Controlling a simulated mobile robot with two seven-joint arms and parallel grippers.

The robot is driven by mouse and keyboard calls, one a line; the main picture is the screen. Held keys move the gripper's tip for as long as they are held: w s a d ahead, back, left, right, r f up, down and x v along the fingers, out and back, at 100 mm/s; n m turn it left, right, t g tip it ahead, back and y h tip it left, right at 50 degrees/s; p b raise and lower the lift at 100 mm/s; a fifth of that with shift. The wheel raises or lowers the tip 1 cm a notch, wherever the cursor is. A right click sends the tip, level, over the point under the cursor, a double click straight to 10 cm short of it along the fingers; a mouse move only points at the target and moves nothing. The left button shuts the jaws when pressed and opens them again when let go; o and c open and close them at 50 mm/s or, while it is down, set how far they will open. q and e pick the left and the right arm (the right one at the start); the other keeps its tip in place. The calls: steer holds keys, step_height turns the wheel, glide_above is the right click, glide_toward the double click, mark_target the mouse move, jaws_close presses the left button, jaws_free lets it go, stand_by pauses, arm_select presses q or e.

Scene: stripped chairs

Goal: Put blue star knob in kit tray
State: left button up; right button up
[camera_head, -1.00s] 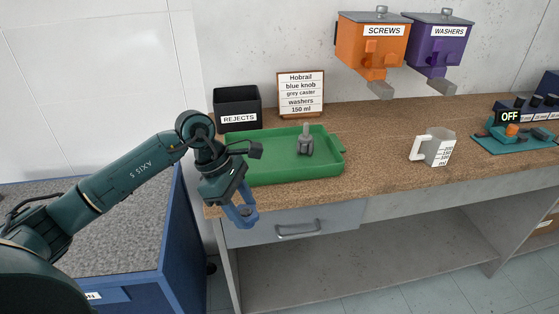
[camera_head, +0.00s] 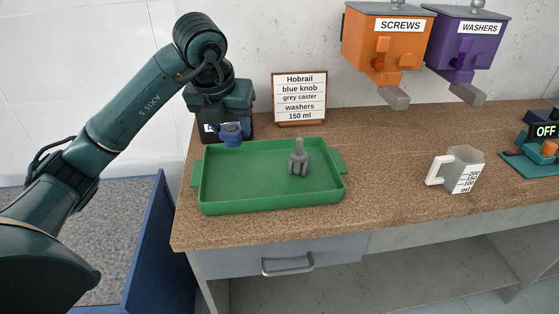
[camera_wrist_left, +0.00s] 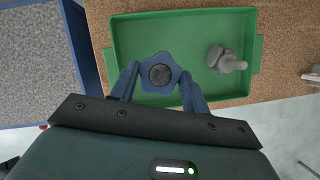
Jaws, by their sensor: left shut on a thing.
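My left gripper (camera_head: 231,136) is shut on the blue star knob (camera_wrist_left: 161,74), which has a dark round centre and sits between the blue fingers in the left wrist view. In the head view the knob (camera_head: 231,129) shows small and blue under the gripper, above the back left part of the tray. The green kit tray (camera_head: 262,208) lies on the brown worktop; it also shows in the left wrist view (camera_wrist_left: 185,17). My right gripper is not in view.
The black rejects bin (camera_head: 211,131) is mostly hidden behind my left gripper. A sign (camera_head: 299,98) stands behind the tray. A measuring cup (camera_head: 461,170) stands to the right. Orange screws (camera_head: 382,55) and purple washers (camera_head: 461,55) dispensers hang on the wall.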

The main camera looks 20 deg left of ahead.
mark_target(230, 140)
arm_select(q)
step_height(230, 140, down, 6)
steer(key=shift+r, duration=0.1)
step_height(230, 140, down, 4)
steer(key=shift+w, duration=0.1)
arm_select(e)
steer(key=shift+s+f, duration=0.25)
arm_select(q)
steer(key=shift+f, duration=0.2)
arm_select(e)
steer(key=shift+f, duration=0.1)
arm_select(q)
steer(key=o, duration=1)
steer(key=shift+r, duration=0.15)
steer(key=v, duration=1.2)
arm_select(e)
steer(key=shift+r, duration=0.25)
